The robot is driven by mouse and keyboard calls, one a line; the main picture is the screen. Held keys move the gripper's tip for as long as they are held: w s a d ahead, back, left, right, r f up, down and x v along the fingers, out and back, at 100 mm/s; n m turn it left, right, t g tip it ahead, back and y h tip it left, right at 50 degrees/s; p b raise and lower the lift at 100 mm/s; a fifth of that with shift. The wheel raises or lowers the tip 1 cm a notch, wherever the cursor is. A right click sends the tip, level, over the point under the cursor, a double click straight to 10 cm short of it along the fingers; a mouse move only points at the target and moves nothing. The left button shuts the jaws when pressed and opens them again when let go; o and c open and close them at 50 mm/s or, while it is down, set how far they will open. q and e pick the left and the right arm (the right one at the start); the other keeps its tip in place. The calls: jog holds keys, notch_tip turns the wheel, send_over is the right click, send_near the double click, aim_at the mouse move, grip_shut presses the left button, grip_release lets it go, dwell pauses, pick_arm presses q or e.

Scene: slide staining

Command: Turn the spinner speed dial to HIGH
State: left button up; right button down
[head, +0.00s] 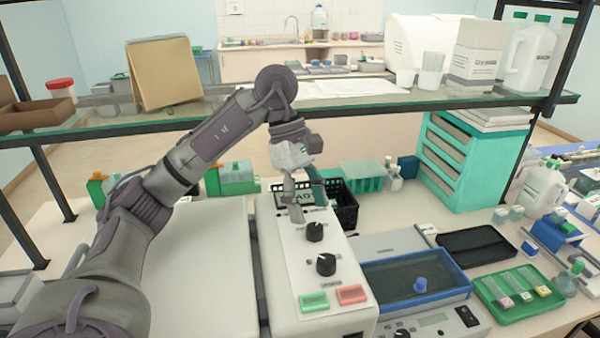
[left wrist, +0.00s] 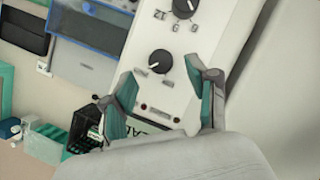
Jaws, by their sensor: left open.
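The spinner (head: 282,262) is a white box with a sloping panel. A black dial (head: 315,231) sits nearer its display, and a second black dial (head: 326,264) sits nearer the green and red buttons. In the left wrist view the dial nearer the display (left wrist: 161,62) has two small labels beside it, too blurred to read. The other dial (left wrist: 185,8) has several marks and is cut by the top edge. My left gripper (head: 291,212) is over the display end of the panel. In the left wrist view its fingers (left wrist: 165,84) are open and empty, short of the nearer dial. My right gripper is out of view.
A glass shelf (head: 380,103) crosses above the bench behind the arm. A black basket (head: 345,208) stands beyond the spinner. A blue-rimmed tray (head: 416,288) and a green tray (head: 490,292) with small bottles are to the right. A pale flat surface (head: 200,265) lies left.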

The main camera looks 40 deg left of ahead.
pick_arm(q)
jog(key=v, duration=0.8)
jog(key=shift+r, duration=0.15)
dwell(0.5)
